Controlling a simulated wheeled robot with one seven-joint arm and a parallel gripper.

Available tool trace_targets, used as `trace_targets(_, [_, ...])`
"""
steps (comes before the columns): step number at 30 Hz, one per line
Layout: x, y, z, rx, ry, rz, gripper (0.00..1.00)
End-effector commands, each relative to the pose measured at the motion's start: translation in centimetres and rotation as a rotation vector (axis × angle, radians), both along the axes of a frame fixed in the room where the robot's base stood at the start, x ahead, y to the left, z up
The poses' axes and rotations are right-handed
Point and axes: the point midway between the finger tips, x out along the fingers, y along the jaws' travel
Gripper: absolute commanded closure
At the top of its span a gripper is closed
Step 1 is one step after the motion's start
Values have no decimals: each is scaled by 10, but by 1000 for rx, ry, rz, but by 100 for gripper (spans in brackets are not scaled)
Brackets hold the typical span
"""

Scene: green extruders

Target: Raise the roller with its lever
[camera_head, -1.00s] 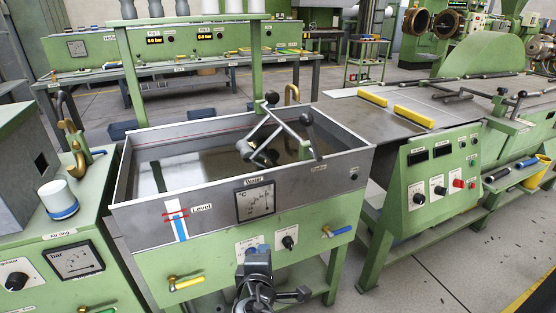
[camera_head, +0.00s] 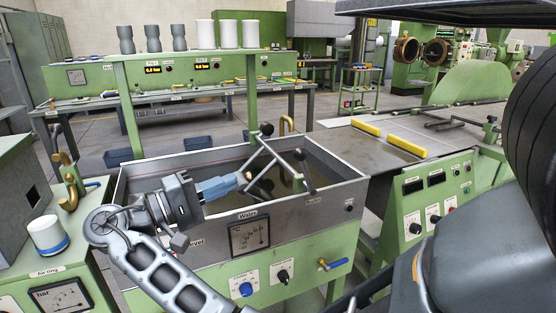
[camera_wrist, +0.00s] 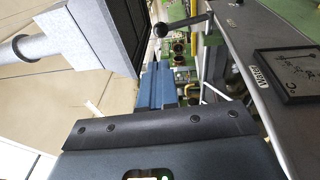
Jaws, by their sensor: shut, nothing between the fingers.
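The lever (camera_head: 273,146) is a set of crossed grey bars with black ball knobs, standing over the water tank (camera_head: 330,190). One knob (camera_head: 267,129) is at its upper end and another (camera_head: 299,154) is at the right. A dark rounded part low in the tank may be the roller, but my gripper and the bars partly hide it. My gripper (camera_head: 244,178) is shut and empty, reaching over the tank from the left, with its tip close to the left of the lever. In the wrist view a black knob on a grey rod (camera_wrist: 185,25) shows beyond the fingers (camera_wrist: 160,85).
The tank's front wall carries a gauge (camera_head: 249,234) and a blue-handled valve (camera_head: 334,265). Yellow bars (camera_head: 407,146) lie on the table at the right. A green frame post (camera_head: 130,105) rises behind the tank.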

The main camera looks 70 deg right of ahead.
Motion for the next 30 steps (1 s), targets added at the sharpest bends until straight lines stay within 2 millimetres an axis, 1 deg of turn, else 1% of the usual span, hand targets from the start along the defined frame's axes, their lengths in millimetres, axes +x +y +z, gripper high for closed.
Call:
trace_targets(9, [0,0,1,-1,-1,-3,100])
trace_targets(14, [-3,-3,2,-2,0,-4,100])
trace_targets(30, [-31,-37,7,0,0,-5,100])
